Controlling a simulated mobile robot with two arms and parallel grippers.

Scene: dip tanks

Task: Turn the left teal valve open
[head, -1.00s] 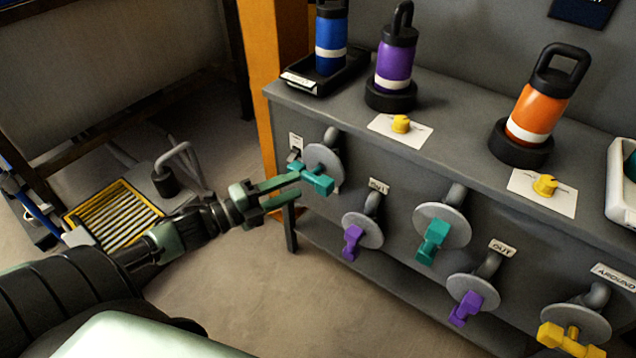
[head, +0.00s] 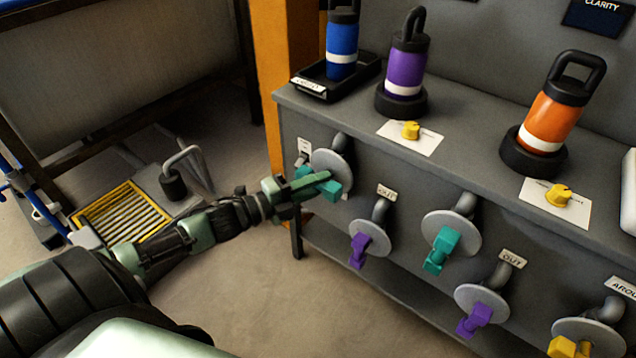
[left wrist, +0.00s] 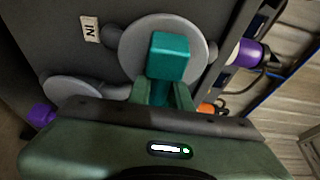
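The left teal valve (head: 331,190) has a teal handle on a round grey disc, at the left end of the grey bench front. My left gripper (head: 318,182) is at this handle, one finger on each side, and looks closed on it. In the left wrist view the teal handle (left wrist: 170,56) stands up between my two fingers (left wrist: 167,92), in front of the grey disc. The fingers hide part of the handle. A second teal valve (head: 441,250) is further right on the bench front. My right gripper is not in view.
Purple valves (head: 359,250) and a yellow valve (head: 566,346) sit lower on the bench front (head: 400,165). Blue, purple (head: 405,68) and orange (head: 549,118) bottles and yellow knobs (head: 410,130) are on top. An orange post (head: 270,80) stands at the left corner. The floor below is clear.

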